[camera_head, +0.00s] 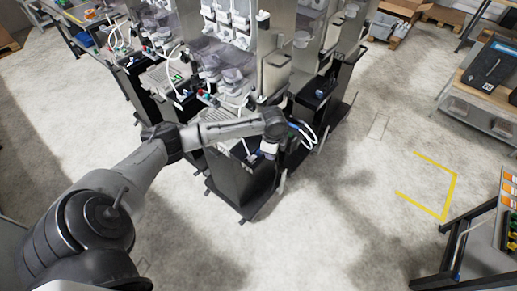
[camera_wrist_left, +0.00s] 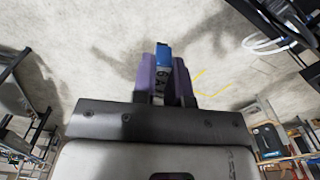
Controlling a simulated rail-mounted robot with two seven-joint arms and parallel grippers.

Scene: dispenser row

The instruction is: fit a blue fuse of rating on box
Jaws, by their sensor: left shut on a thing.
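My left gripper (camera_wrist_left: 163,85) is shut on a blue fuse (camera_wrist_left: 162,58), held between its two purple fingers. The fuse has a blue end and a pale face with dark marking, too small to read surely. In the head view my left arm reaches across to the front dispenser, and its gripper (camera_head: 266,152) is small and partly hidden by the wrist, in front of the dark dispenser cabinet (camera_head: 238,188). I cannot tell whether the fuse touches anything there. No fuse box can be made out clearly. My right gripper is in neither view.
Several dispensers with clear hoppers (camera_head: 232,75) and white hoses (camera_head: 308,135) stand in a row at the back. A bench (camera_head: 478,235) with orange items is at the right edge. A shelf with a dark case (camera_head: 490,65) stands at the far right. The middle floor is clear.

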